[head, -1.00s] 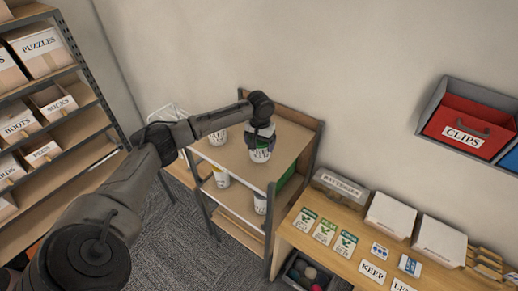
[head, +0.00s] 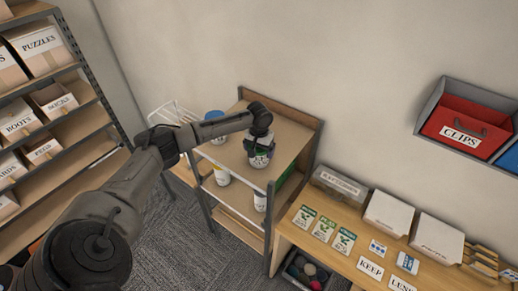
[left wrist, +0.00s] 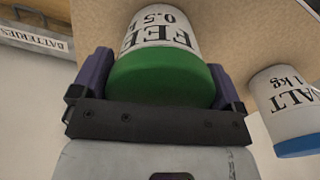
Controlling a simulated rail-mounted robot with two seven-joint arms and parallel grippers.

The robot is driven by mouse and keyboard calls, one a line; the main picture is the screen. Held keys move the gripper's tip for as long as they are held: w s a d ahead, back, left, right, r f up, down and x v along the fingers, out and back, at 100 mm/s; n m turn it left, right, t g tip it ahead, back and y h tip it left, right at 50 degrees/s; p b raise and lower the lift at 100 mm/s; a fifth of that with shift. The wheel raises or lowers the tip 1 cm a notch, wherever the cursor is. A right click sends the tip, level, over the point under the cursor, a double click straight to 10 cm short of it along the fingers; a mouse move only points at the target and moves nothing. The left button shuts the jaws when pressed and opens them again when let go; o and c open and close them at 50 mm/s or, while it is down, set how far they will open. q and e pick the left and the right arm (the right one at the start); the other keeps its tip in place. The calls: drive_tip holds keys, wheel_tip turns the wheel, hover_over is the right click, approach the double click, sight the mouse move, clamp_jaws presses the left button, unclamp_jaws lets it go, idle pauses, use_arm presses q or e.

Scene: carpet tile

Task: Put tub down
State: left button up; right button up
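A white tub with a green lid (left wrist: 160,78) and black lettering is between my left gripper's purple fingers (left wrist: 160,92), which lie against both sides of the lid. In the head view, my left gripper (head: 259,141) is above the tub (head: 259,160) over the top board of the small shelf unit (head: 283,135). I cannot tell whether the tub's base touches the board. A second tub (left wrist: 285,105), marked as salt with a blue lid, stands on the same board; its lid (head: 214,114) shows behind my arm in the head view. My right gripper is not in view.
More tubs (head: 222,177) stand on the lower shelf. A workbench (head: 297,236) with a batteries box (head: 339,184), cards and white boxes adjoins on the right. A tall rack of labelled boxes (head: 58,103) stands at left. The top board's back right is clear.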

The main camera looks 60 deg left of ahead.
use_arm(q)
drive_tip(key=shift+o, duration=0.5)
drive_tip(key=shift+r, duration=0.1)
wheel_tip(320, 180, up, 10)
drive_tip(key=shift+r+b, duration=0.2)
drive_tip(key=shift+b, duration=0.7)
drive_tip(key=shift+r, duration=0.85)
